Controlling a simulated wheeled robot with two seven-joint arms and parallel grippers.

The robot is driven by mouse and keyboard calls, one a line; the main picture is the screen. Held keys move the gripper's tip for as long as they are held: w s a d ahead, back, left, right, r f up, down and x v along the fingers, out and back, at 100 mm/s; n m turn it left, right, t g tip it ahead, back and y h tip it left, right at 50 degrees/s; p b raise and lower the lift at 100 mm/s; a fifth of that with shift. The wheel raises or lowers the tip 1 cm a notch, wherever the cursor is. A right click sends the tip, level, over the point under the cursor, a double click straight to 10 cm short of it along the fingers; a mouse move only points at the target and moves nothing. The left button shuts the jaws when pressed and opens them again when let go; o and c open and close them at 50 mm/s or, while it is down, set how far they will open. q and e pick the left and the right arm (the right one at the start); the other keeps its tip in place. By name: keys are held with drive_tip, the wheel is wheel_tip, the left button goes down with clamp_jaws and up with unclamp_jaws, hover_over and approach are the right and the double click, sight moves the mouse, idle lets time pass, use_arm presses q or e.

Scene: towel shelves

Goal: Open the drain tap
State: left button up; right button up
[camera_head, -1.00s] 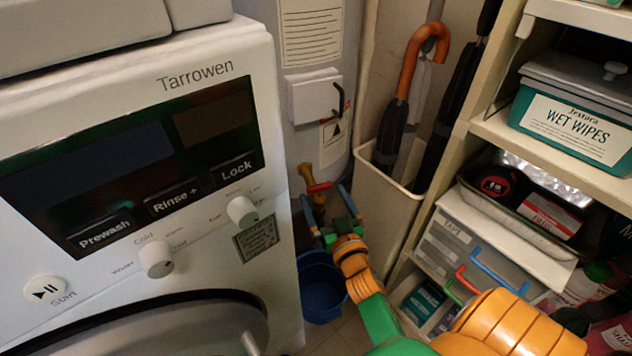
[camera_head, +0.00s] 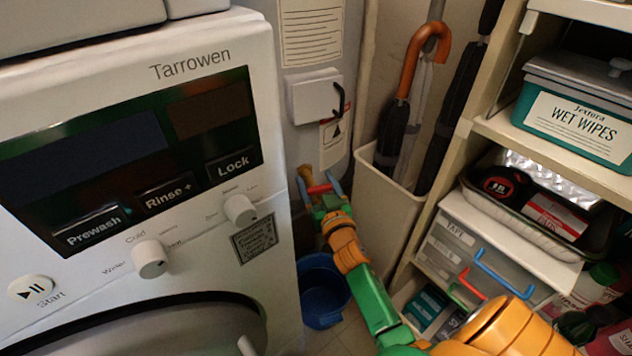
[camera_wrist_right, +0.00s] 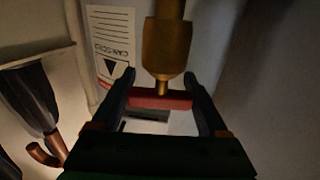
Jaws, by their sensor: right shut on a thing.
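The drain tap is a brass fitting (camera_head: 305,173) with a red lever handle (camera_head: 320,188), low on the grey tank in the gap right of the washing machine. In the right wrist view the brass body (camera_wrist_right: 165,45) comes down from the top, and the red handle (camera_wrist_right: 160,100) lies crosswise below it. My right gripper (camera_head: 323,186) is shut on the red handle, with one blue finger at each end of it. It also shows in the wrist view (camera_wrist_right: 160,94). My left gripper is not in view.
A blue bucket (camera_head: 322,300) stands on the floor below the tap. The white washing machine (camera_head: 275,290) is close on the left. An umbrella bin (camera_head: 385,215) and shelves (camera_head: 480,130) with boxes are close on the right, leaving a narrow gap.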

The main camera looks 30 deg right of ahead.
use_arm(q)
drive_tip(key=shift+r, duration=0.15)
